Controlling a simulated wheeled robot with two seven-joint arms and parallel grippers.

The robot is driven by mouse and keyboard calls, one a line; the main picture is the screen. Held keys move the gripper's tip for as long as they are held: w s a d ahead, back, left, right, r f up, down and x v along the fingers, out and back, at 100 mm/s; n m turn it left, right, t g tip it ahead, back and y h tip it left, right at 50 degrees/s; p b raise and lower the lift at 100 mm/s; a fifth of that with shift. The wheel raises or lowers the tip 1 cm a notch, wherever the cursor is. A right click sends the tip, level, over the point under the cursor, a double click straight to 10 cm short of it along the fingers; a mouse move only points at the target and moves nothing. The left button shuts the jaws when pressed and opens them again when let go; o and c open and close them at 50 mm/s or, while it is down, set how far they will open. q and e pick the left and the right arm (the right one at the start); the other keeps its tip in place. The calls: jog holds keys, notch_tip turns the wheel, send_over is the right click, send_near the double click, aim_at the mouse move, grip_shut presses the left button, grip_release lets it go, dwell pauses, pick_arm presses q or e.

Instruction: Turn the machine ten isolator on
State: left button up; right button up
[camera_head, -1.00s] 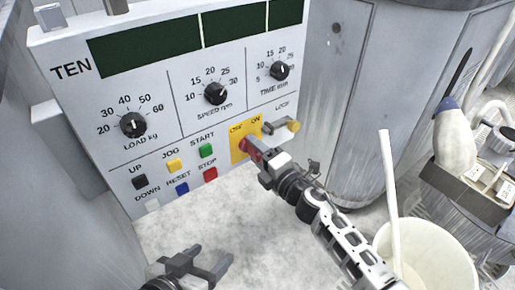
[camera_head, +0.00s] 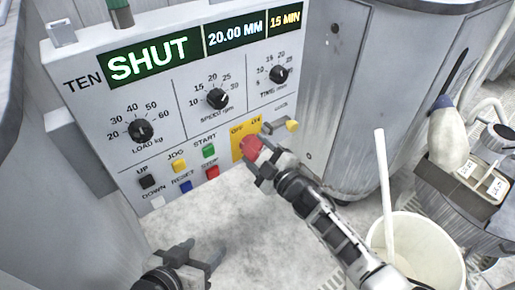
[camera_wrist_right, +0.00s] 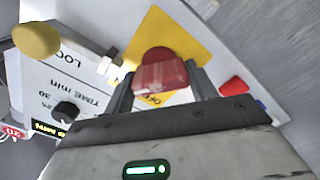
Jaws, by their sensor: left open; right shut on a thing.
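The machine ten panel (camera_head: 120,90) faces me in the head view, its displays lit with "SHUT", "20.00 MM" and "15 MIN". The isolator is a red knob (camera_head: 252,148) on a yellow plate (camera_head: 238,127) marked OFF and ON; in the right wrist view the knob (camera_wrist_right: 160,72) sits between the fingers. My right gripper (camera_head: 262,160) is shut on the red knob, partly hiding it. The knob's exact pointing is hard to tell. My left gripper (camera_head: 205,255) is open and empty, low in front of the panel.
Black dials (camera_head: 217,98) and coloured buttons (camera_head: 208,151) lie left of the isolator. A yellow-ended lock lever (camera_head: 291,126) is just right of it. A white bucket (camera_head: 425,250) with a stick stands at lower right, near my right arm.

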pick_arm(q)
jog(key=shift+s+a+r, duration=0.1)
jog(key=shift+a+r, duration=0.05)
pick_arm(e)
jog(key=shift+m, duration=0.4)
pick_arm(q)
jog(key=shift+r, duration=0.35)
